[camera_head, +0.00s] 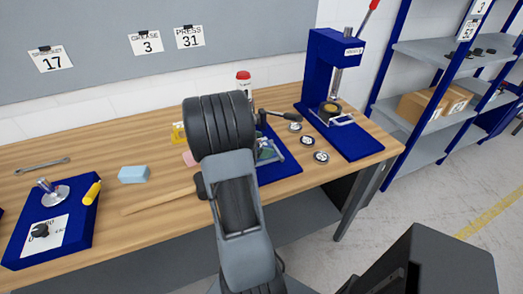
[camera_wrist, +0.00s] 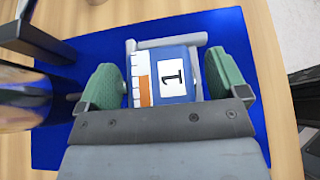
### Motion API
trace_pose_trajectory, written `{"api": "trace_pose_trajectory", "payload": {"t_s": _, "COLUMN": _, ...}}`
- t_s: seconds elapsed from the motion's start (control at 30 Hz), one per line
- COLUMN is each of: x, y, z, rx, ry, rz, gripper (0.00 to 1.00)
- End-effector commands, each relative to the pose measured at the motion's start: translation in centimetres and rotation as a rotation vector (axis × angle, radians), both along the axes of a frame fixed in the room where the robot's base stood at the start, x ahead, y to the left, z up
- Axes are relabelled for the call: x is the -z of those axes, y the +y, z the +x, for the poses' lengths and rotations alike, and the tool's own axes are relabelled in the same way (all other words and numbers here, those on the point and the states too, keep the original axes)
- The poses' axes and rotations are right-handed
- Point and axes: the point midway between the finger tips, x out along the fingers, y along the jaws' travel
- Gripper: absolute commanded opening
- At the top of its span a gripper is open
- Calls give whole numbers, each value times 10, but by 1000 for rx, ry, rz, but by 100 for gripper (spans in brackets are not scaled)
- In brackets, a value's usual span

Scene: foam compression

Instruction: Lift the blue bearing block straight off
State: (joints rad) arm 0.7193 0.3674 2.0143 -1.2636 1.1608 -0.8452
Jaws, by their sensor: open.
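In the wrist view, a blue block (camera_wrist: 172,52) with a white label reading 1 and an orange-and-white scale strip sits over a blue base plate (camera_wrist: 80,145). My gripper (camera_wrist: 165,75) is open. Its green pads stand on the left and right sides of the block, with a visible gap at the right pad; I cannot tell if the left pad touches. Grey bars run along the block's far edge and left side. In the head view, my arm hides most of this spot; only part of the blue base plate (camera_head: 285,168) shows.
A shiny metal cylinder (camera_wrist: 25,100) and a dark lever stand close left of my gripper. On the wooden bench (camera_head: 150,222) are a blue press (camera_head: 325,62) at right, several round parts, a light blue sponge (camera_head: 133,174) and a blue tray (camera_head: 75,240) at left.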

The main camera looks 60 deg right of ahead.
Motion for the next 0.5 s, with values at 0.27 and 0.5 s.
{"api": "trace_pose_trajectory", "payload": {"t_s": 0.27, "x": 0, "y": 0, "z": 0, "rx": 0, "ry": 0, "rz": 0, "gripper": 76}}
{"api": "trace_pose_trajectory", "payload": {"t_s": 0.5, "x": 0, "y": 0, "z": 0, "rx": 0, "ry": 0, "rz": 0, "gripper": 53}}
